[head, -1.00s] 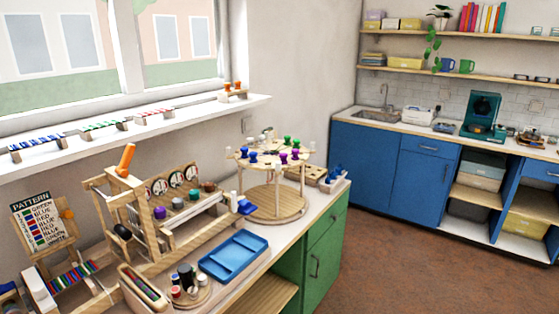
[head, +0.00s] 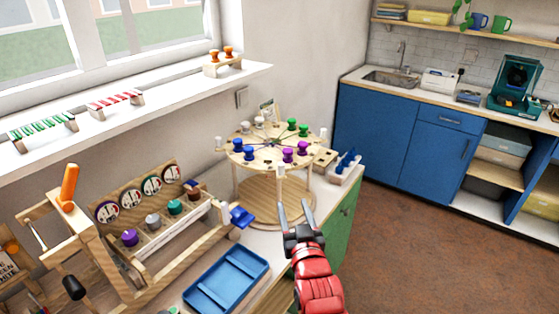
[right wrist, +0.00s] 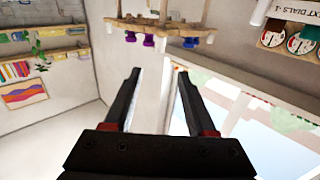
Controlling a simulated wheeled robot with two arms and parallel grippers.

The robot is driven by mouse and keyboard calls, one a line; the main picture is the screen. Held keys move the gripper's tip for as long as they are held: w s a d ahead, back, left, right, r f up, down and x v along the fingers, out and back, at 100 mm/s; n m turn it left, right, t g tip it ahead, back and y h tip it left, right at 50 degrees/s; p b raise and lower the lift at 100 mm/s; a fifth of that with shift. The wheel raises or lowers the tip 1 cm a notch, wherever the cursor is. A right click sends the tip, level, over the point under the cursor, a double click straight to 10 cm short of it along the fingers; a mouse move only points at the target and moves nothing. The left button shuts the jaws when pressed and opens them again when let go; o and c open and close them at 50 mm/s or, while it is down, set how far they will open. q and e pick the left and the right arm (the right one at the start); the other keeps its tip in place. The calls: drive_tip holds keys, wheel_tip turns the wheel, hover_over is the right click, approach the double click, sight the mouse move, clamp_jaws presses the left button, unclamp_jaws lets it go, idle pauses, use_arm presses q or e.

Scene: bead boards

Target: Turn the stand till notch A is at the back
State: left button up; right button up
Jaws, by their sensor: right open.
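The round wooden stand (head: 268,160) is on the counter near its far end, its disc raised on posts above a round base. Blue, white, green and purple pegs stand around the disc. No lettering for notch A is readable. My right gripper (head: 295,206) is open and empty, in front of the stand and lower right of the disc, apart from it. In the right wrist view the stand (right wrist: 165,22) shows at the top, upside down, beyond the open fingers (right wrist: 160,75). My left gripper is not in view.
A blue tray (head: 227,279) lies on the counter at the front. Left of the stand is a wooden rack with dials and knobs (head: 150,235). Open floor (head: 420,240) lies at right.

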sight(282, 170)
drive_tip(key=w+a+p, duration=0.1)
drive_tip(key=w, duration=0.4)
drive_tip(key=w+p, duration=0.2)
drive_tip(key=w, duration=0.4)
drive_tip(key=w+a+p, duration=0.1)
drive_tip(key=w, duration=0.4)
drive_tip(key=shift+w+a+r+p, duration=0.1)
drive_tip(key=shift+w+a+p, duration=0.1)
drive_tip(key=shift+a+p, duration=0.1)
drive_tip(key=shift+w+a, duration=0.1)
drive_tip(key=shift+w, duration=0.2)
clamp_jaws()
idle(0.6)
